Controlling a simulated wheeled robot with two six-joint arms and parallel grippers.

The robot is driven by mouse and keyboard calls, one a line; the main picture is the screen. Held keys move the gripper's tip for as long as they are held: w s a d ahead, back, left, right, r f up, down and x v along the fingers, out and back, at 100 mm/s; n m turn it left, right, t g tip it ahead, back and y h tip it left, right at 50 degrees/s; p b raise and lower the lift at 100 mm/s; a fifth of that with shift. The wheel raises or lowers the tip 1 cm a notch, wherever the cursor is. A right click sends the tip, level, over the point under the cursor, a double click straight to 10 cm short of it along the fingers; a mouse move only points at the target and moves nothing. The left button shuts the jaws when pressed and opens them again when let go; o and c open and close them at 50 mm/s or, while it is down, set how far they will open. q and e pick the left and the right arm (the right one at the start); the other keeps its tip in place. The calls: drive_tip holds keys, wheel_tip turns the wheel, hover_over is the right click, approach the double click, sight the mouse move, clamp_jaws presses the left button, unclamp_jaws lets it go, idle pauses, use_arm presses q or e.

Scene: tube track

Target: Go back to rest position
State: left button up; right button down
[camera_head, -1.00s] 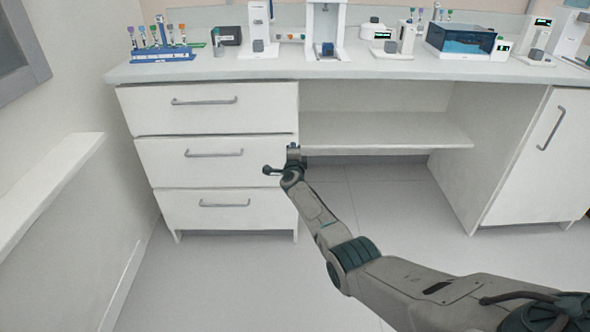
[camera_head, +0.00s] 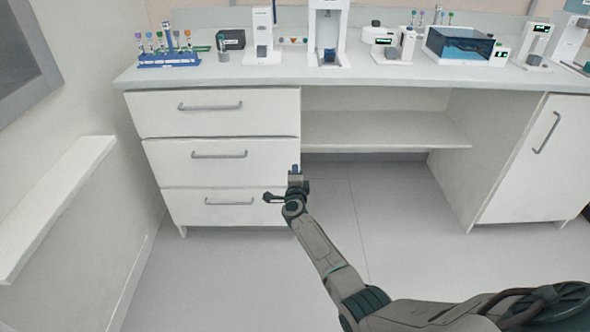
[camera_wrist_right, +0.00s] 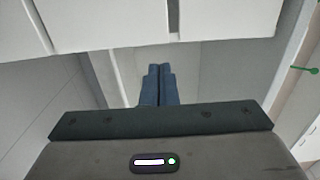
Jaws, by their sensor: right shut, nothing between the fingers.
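My right gripper (camera_head: 295,168) is in front of the right edge of the drawer unit in the head view, below the countertop and clear of it. In the right wrist view its two blue fingers (camera_wrist_right: 158,84) lie together with nothing between them. My left gripper is not in view.
The white bench (camera_head: 220,76) stands ahead with three closed drawers (camera_head: 215,155) at left and an open bay with a shelf (camera_head: 385,130). A blue tube rack (camera_head: 168,61), several instruments and a water bath (camera_head: 458,46) stand on top. A ledge (camera_head: 55,205) runs along the left wall. The floor (camera_head: 240,280) is clear.

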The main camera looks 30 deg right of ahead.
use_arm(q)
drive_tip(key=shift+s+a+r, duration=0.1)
use_arm(e)
drive_tip(key=shift+s+a, duration=0.2)
drive_tip(key=shift+s, duration=0.1)
